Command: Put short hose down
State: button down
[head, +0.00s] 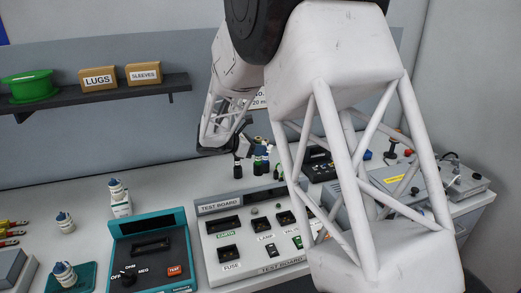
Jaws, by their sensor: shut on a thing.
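My gripper (240,146) is small and dark at the far end of my white arm, low over the back of the bench. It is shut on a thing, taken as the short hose. The hose itself is too small and dark to make out, and its contact with the bench cannot be told. Small dark bottles (258,166) with coloured tops stand just beside and below the gripper. My near arm link hides much of the bench on the right.
A test board (211,211) and a teal meter (190,222) stand in front. A grey box with a yellow label (402,178) is at right. A shelf (150,92) holds LUGS and SLEEVES boxes. Bare bench shows at back left.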

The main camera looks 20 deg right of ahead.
jog(key=shift+r, duration=0.15)
jog(key=r, duration=0.8)
jog(key=shift+w+d+r, duration=0.1)
jog(key=shift+d, duration=0.1)
jog(key=w+d+n+t+y, duration=0.2)
jog(key=w+d+n+t, duration=0.25)
jog(key=d, duration=0.45)
jog(key=w+d+n+t+y, duration=0.2)
jog(key=w+d+n+t, duration=0.25)
jog(key=d, duration=0.45)
jog(key=shift+m, duration=0.4)
jog(key=shift+w+f, duration=0.25)
jog(key=shift+f, duration=1.05)
jog(key=shift+w+f, duration=0.2)
jog(key=shift+f, duration=1.05)
notch_tip(320, 180, down, 6)
jog(key=shift+f, duration=0.15)
jog(key=shift+f, duration=1.85)
